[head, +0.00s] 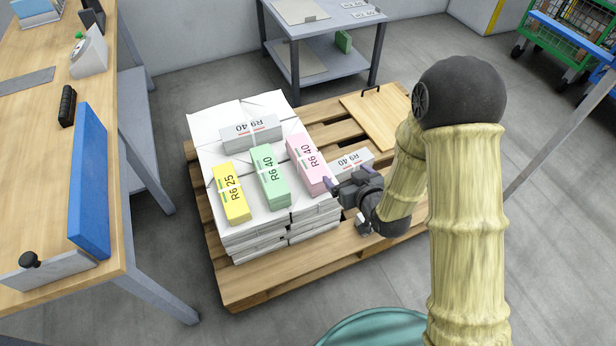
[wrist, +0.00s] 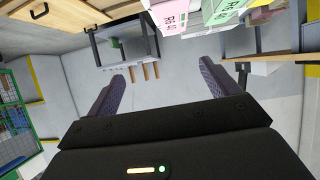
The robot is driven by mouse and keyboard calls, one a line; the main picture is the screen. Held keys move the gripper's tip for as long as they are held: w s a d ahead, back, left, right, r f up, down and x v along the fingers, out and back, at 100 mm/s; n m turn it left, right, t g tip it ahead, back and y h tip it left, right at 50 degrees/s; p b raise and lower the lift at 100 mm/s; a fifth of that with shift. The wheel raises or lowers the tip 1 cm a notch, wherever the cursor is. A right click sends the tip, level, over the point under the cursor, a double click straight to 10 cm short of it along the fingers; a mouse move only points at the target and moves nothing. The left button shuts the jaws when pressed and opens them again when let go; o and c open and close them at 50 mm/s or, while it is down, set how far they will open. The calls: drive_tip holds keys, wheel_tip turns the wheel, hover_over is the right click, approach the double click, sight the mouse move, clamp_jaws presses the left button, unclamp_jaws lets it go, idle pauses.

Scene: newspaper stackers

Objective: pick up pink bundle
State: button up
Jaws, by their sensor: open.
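The pink bundle (head: 308,163), marked R6 40, lies on a stack of white newspapers (head: 216,129) on a wooden pallet. In the wrist view the pink bundle (wrist: 168,16) shows at the top, above and between the fingers. My gripper (head: 337,189) is just to the right of the bundle's near end in the head view, with nothing between its fingers. In the wrist view my gripper (wrist: 160,90) is open, its two fingers wide apart. Whether a finger touches the bundle I cannot tell.
The green bundle (head: 270,177) lies left of the pink one, then the yellow bundle (head: 230,191). A grey bundle (head: 251,133) lies behind them; another grey bundle (head: 350,163) sits at the right, close to my gripper. The pallet (head: 262,290) has bare slats in front.

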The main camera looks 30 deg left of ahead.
sight(315, 173)
drive_tip(key=shift+n+y, duration=0.3)
drive_tip(key=shift+y, duration=0.4)
drive_tip(key=a+f, duration=0.1)
drive_tip(key=s+f+b, duration=0.1)
drive_tip(key=a+f, duration=0.1)
drive_tip(key=f, duration=0.1)
drive_tip(key=shift+s+a+b, duration=0.3)
drive_tip(key=shift+a+b, duration=0.05)
drive_tip(key=b+x, duration=0.4)
drive_tip(key=x, duration=0.8)
drive_tip(key=shift+f, duration=0.25)
drive_tip(key=shift+a+r, duration=0.1)
